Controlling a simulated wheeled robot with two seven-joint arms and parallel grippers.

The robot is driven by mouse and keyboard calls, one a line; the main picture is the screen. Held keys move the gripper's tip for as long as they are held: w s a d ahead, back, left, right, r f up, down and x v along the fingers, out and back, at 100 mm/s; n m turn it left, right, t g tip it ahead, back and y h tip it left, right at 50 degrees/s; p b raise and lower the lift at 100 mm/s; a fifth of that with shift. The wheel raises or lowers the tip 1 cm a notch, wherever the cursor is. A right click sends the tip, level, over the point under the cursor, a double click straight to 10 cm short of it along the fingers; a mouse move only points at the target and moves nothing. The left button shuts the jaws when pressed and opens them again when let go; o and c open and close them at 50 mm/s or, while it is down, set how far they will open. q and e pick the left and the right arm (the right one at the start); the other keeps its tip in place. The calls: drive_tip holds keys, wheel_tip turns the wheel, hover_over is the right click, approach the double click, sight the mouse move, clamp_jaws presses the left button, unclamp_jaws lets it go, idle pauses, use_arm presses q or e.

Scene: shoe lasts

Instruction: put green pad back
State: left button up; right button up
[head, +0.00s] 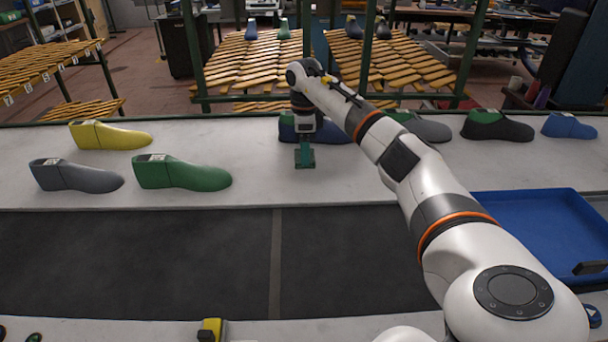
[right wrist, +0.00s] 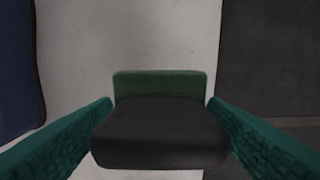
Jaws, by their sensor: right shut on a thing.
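The green pad (right wrist: 160,84), a small block with a green far edge and a dark grey near part, sits between the green fingers of my right gripper (right wrist: 160,125) in the right wrist view. The fingers are shut on it at both sides. In the head view my right gripper (head: 305,160) points down over the pale shelf (head: 262,180), in front of a dark blue shoe last (head: 335,132). The pad is hard to tell from the green fingertips there. I cannot tell whether it touches the shelf. My left gripper is out of view.
Yellow (head: 115,136), grey (head: 78,176) and green (head: 185,173) lasts stand at left; several more stand at back right. A dark belt (head: 130,255) runs in front. A blue tray (head: 530,225) lies at right. The shelf around my gripper's front is clear.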

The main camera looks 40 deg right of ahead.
wheel_tip(320, 180, down, 3)
drive_tip(key=shift+f, duration=0.1)
wheel_tip(320, 180, down, 3)
drive_tip(key=shift+p, duration=0.5)
drive_tip(key=shift+f, duration=0.3)
drive_tip(key=o, duration=0.9)
drive_tip(key=shift+f, duration=0.1)
drive_tip(key=shift+o, duration=0.2)
wheel_tip(320, 180, up, 12)
drive_tip(key=shift+r+b, duration=0.15)
drive_tip(key=shift+b, duration=0.85)
drive_tip(key=shift+r, duration=0.1)
